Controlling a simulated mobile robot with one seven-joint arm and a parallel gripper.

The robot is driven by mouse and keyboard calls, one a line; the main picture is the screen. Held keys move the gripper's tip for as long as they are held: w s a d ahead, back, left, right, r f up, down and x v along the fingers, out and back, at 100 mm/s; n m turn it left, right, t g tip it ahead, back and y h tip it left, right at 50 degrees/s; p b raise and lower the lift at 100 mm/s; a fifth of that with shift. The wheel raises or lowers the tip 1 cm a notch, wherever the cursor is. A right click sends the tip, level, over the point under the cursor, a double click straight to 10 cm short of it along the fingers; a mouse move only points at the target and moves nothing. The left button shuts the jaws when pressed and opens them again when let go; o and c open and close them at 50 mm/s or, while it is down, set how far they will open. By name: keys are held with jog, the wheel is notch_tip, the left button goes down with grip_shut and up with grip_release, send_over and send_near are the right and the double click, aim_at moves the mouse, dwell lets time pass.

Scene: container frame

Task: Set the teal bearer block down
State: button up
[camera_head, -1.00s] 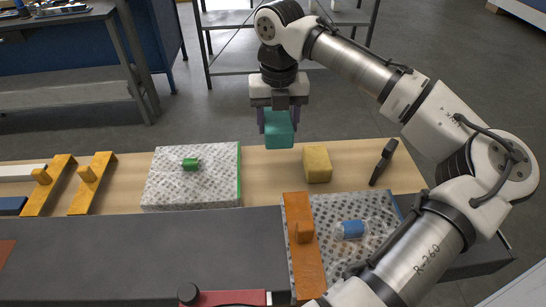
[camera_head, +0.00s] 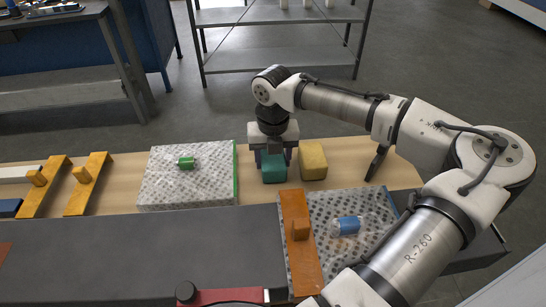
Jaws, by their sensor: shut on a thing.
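The teal bearer block (camera_head: 273,170) is between the fingers of my gripper (camera_head: 273,160), which is shut on it. The block is low, at or just above the wooden table top (camera_head: 255,193); I cannot tell whether it touches the wood. A yellow block (camera_head: 313,161) stands close beside it on the right, with little or no visible gap. The gripper's body hides the upper part of the teal block.
A speckled panel with a green edge (camera_head: 165,190) lies to the left, bearing a green cylinder (camera_head: 187,162). A perforated panel (camera_head: 360,208) with a blue-banded bottle (camera_head: 346,226) and an orange bar (camera_head: 297,262) is in front. A black tool (camera_head: 376,163) stands at right.

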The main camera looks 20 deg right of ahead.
aim_at(273, 157)
jog(key=shift+f, duration=0.1)
jog(key=o, duration=1)
notch_tip(273, 157, up, 12)
jog(key=shift+r, duration=0.1)
